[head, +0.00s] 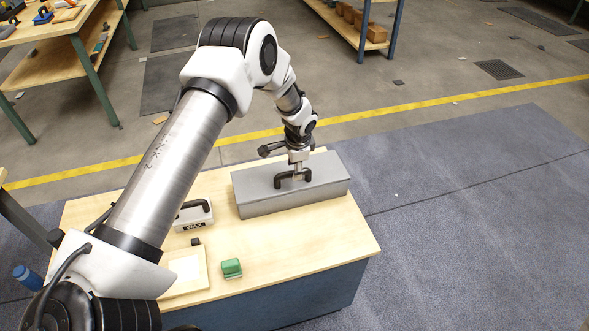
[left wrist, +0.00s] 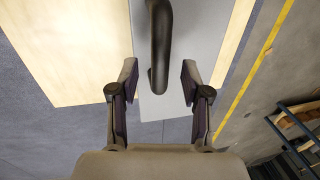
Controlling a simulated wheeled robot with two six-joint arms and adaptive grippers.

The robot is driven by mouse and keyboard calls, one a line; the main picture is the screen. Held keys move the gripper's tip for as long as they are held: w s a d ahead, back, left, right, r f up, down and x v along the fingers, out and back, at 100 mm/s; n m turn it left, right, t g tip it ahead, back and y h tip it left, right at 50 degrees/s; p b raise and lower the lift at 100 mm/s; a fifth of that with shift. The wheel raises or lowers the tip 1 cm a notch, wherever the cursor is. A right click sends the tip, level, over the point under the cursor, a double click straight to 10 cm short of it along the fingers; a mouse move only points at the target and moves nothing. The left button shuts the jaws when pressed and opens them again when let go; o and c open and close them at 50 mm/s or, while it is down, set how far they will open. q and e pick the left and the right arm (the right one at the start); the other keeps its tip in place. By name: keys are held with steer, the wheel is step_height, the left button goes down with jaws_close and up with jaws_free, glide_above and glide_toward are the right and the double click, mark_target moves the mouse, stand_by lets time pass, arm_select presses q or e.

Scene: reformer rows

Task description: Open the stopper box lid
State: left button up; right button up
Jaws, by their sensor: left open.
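The stopper box is a long grey box (head: 260,205) at the back right of the wooden table top. Its lid (head: 325,172) looks closed and carries a black bar handle (head: 281,184). My left gripper (head: 297,176) points down at the handle from above. In the left wrist view the handle (left wrist: 160,45) runs between the two open fingers of my left gripper (left wrist: 157,85), with a gap on each side. The grey lid (left wrist: 200,45) lies beneath. My right gripper is in neither view.
On the table (head: 310,245) are a white box labelled WAX (head: 190,219) with a black handle, a green block (head: 231,268), a small black piece (head: 196,242) and a pale wooden tray (head: 205,265). The table's front right is clear. A shelf (head: 350,30) stands far behind.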

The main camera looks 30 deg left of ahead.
arm_select(q)
steer(key=shift+w+a+f, duration=0.2)
steer(key=shift+f, duration=0.5)
steer(key=shift+a+f, duration=0.15)
steer(key=shift+f, duration=0.15)
steer(key=shift+s+a, duration=0.1)
steer(key=shift+s, duration=0.2)
jaws_close()
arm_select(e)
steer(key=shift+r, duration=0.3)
arm_select(q)
steer(key=shift+w, duration=0.2)
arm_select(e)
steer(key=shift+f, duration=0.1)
